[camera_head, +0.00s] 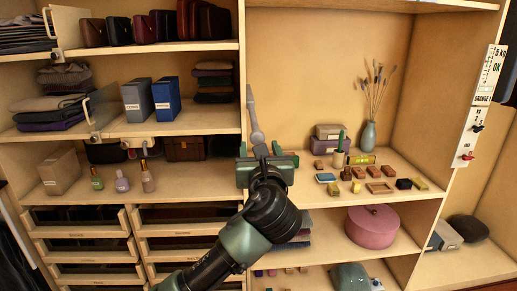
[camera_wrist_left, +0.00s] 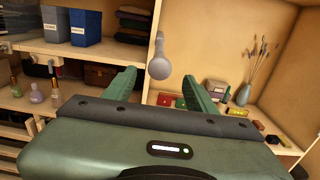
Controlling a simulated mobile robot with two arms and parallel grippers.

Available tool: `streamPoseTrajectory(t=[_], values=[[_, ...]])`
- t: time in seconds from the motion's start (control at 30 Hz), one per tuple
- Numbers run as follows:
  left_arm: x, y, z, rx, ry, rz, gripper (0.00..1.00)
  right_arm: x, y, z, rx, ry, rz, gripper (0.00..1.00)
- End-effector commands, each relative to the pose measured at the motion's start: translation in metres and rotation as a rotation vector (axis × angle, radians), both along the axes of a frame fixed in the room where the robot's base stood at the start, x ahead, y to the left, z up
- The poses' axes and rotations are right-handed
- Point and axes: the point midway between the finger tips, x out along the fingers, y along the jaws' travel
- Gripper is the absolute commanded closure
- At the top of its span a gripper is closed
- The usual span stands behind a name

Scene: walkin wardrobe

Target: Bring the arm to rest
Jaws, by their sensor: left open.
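My left arm reaches up from the bottom of the head view. Its green gripper (camera_head: 268,152) is in front of the shelf unit, near the upright divider between the left and right bays. The left wrist view shows the two green fingers (camera_wrist_left: 160,80) spread apart, with nothing held between them. A grey long-handled thing with a rounded end (camera_head: 256,132) shows just above the gripper, and appears between and beyond the fingertips in the wrist view (camera_wrist_left: 159,62). I cannot tell how far it is from the fingers. My right gripper is in neither view.
The right shelf holds a vase (camera_head: 368,136) with dried stems, boxes and several small blocks. A pink round box (camera_head: 371,227) sits below. On the left are binders (camera_head: 166,98), bottles (camera_head: 122,183) and drawers (camera_head: 177,215). A switch panel (camera_head: 471,135) is at the right.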

Motion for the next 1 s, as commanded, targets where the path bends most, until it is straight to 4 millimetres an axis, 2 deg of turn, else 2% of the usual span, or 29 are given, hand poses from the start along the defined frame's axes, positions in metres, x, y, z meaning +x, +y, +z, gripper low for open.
streamPoseTrajectory(t=[0.1, 0.2, 0.47, 0.57, 0.67, 0.77, 0.9, 0.97, 1.0], values=[[-0.013, 0.0, -0.002, 0.0, -0.001, -0.001, 0.44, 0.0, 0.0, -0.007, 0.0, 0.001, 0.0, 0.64], [-0.018, 0.0, -0.001, 0.001, 0.0, -0.001, 0.44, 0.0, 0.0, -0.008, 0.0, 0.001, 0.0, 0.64], [-0.019, 0.0, 0.0, 0.001, 0.001, 0.0, 0.44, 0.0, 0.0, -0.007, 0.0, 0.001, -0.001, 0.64], [-0.016, 0.001, -0.007, -0.012, 0.012, 0.001, 0.44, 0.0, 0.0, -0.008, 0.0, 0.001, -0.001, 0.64], [-0.006, 0.006, -0.035, -0.067, 0.058, 0.006, 0.44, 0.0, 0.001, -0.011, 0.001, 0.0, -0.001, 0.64], [0.009, 0.015, -0.085, -0.173, 0.137, 0.015, 0.44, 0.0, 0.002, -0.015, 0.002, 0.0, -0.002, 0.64], [0.025, 0.03, -0.174, -0.368, 0.271, 0.049, 0.44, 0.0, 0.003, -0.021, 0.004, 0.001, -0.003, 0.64], [0.028, 0.037, -0.213, -0.453, 0.326, 0.071, 0.44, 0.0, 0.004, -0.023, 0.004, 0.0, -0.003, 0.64], [0.028, 0.043, -0.239, -0.51, 0.361, 0.089, 0.44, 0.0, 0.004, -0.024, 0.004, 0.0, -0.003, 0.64]])
